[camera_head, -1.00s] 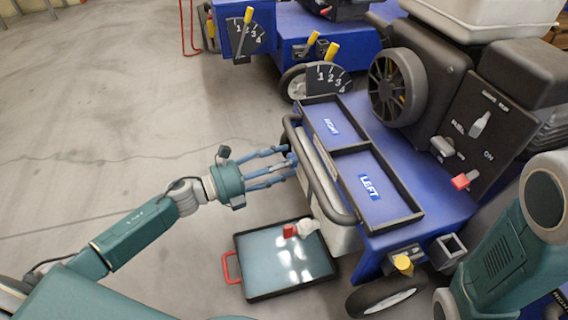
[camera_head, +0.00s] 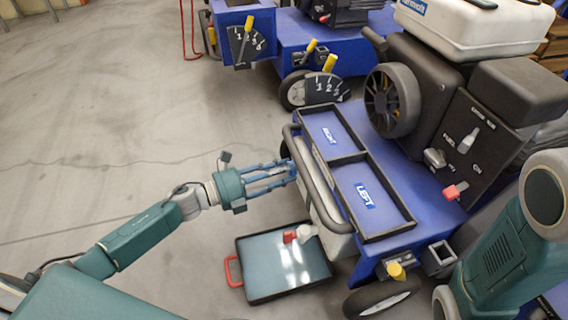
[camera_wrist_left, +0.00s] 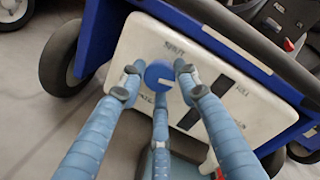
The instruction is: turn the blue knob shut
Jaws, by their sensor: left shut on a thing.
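The blue knob (camera_wrist_left: 160,74) sits on a white tank panel (camera_wrist_left: 140,40) on the side of the blue machine. A short white mark shows on its face. Printed words surround it, with "SHUT" above and "FULL" to the right. My left gripper (camera_wrist_left: 157,77) has its fingers around the knob, two at the sides and one below, and is shut on it. In the head view my left gripper (camera_head: 291,172) reaches to the tank under the machine's handle, and the knob is mostly hidden by the fingers. My right arm shows at the right edge; its gripper is out of view.
A black bar handle (camera_head: 318,190) runs just above the knob. Open floor lies to the left.

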